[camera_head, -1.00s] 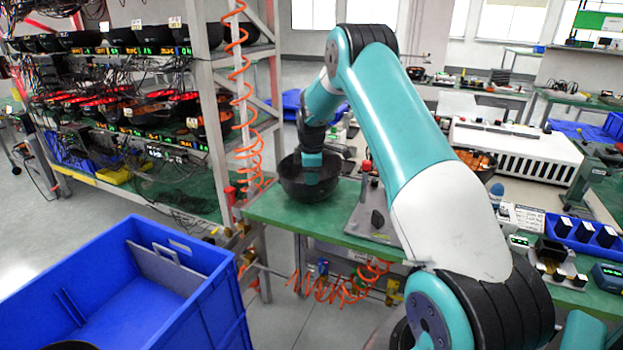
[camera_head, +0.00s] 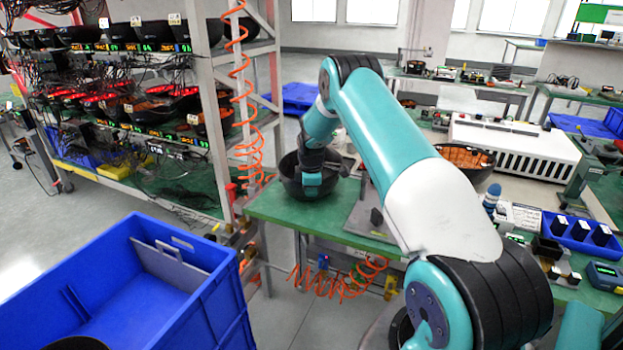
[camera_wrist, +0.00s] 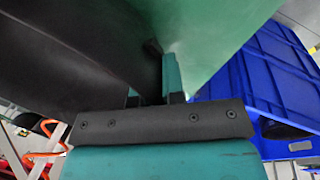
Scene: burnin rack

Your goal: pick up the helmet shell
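The helmet shell (camera_head: 290,186) is a black bowl standing open side up on the near left corner of the green table. My gripper (camera_head: 311,190) points down at it and overlaps it in the head view. In the wrist view, the dark shell (camera_wrist: 60,60) fills the upper left, and its edge comes down to my gripper (camera_wrist: 153,92). One teal finger shows to the right of that edge; the other finger is mostly hidden. I cannot tell whether the fingers press on the wall.
A blue crate (camera_head: 75,255) stands at the front left. A metal rack (camera_head: 207,95) with several black shells and wiring is at the left; an orange coiled hose (camera_head: 250,150) hangs beside it. A bowl with orange contents (camera_head: 467,158) and a white box (camera_head: 515,145) are at the right.

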